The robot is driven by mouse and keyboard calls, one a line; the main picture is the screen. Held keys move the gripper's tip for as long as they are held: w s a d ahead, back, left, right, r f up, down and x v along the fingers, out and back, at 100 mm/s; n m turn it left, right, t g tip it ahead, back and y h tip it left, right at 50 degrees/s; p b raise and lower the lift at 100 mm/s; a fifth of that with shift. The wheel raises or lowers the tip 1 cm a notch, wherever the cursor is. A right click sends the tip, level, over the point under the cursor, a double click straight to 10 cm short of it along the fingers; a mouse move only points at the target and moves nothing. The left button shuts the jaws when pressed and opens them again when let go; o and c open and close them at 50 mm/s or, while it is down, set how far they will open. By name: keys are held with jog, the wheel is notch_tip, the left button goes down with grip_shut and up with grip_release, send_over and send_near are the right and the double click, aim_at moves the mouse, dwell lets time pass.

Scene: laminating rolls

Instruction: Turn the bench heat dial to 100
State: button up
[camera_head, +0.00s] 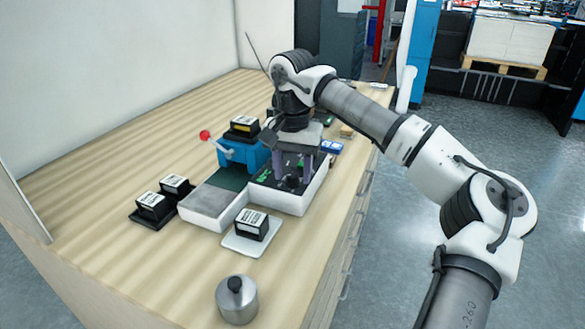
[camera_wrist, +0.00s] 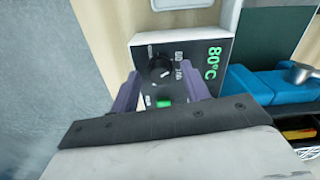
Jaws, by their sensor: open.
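The heat dial (camera_wrist: 159,68) is a round black knob on the dark sloped panel of a white-sided bench unit (camera_head: 290,203). In the wrist view, a green readout (camera_wrist: 213,62) beside it says 80°C. The dial also shows in the head view (camera_head: 292,182), between my fingers. My gripper (camera_head: 293,172) points down over the panel and is open. In the wrist view its two purple fingers (camera_wrist: 159,73) stand on either side of the dial, with gaps. I cannot tell whether the tips touch the panel. A green button (camera_wrist: 164,103) lies between the fingers.
A blue clamp device (camera_head: 240,152) with a red-knobbed lever stands behind the unit, left of my arm. A grey plate (camera_head: 207,200) adjoins the unit. Black labelled blocks (camera_head: 153,206) sit to the left, another (camera_head: 251,225) in front. A metal pot (camera_head: 237,299) stands near the front edge.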

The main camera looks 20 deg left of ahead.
jog(key=c, duration=1)
jog(key=shift+m, duration=0.4)
jog(key=m+p, duration=0.1)
jog(key=m, duration=0.3)
jog(key=shift+m, duration=0.4)
jog(key=m, duration=0.6)
jog(key=shift+m, duration=0.3)
jog(key=o, duration=1)
